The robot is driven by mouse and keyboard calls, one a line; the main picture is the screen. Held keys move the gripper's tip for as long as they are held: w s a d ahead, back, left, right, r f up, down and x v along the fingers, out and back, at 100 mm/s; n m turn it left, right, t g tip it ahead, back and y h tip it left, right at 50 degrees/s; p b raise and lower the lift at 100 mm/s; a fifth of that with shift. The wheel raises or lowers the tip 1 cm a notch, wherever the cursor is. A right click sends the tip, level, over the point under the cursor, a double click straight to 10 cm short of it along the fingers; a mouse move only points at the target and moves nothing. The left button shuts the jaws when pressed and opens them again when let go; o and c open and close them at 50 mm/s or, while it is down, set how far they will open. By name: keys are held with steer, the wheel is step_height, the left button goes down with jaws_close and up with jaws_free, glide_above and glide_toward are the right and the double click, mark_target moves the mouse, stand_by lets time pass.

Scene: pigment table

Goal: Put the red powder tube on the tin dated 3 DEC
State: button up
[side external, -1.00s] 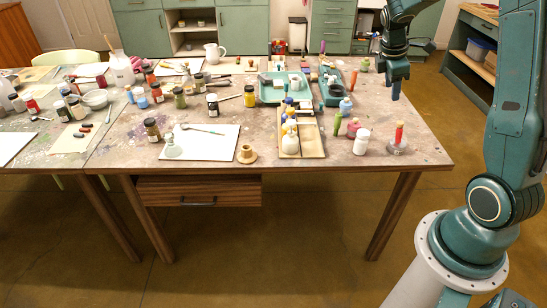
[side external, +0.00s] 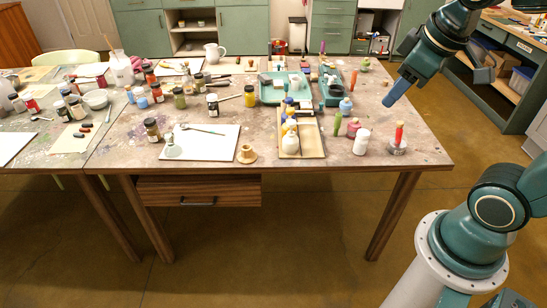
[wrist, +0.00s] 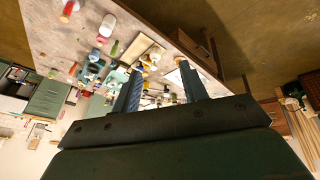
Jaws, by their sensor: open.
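A red tube (side external: 399,132) stands upright on a round grey tin or base (side external: 397,147) near the table's right front corner. A red piece also shows at the top left of the wrist view (wrist: 69,8). No date can be read on any tin, so I cannot tell which is 3 DEC. My gripper (side external: 390,101) is tilted, its fingers pointing down and left, in the air above the right side of the table. In the wrist view my gripper (wrist: 160,85) has its two fingers apart with nothing held between them. It is clear of the red tube.
A white jar (side external: 361,142), a green tube (side external: 338,122) and a magenta pot (side external: 353,128) stand left of the red tube. A wooden tray (side external: 314,145) with bottles and a teal tray (side external: 270,94) lie further left. The table's far right is mostly bare.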

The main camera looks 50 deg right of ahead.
steer(key=s+a+m+t+y, duration=0.1)
steer(key=s+a, duration=0.3)
steer(key=s, duration=0.1)
steer(key=shift+f+m, duration=0.15)
steer(key=shift+m, duration=0.25)
stand_by(1.0)
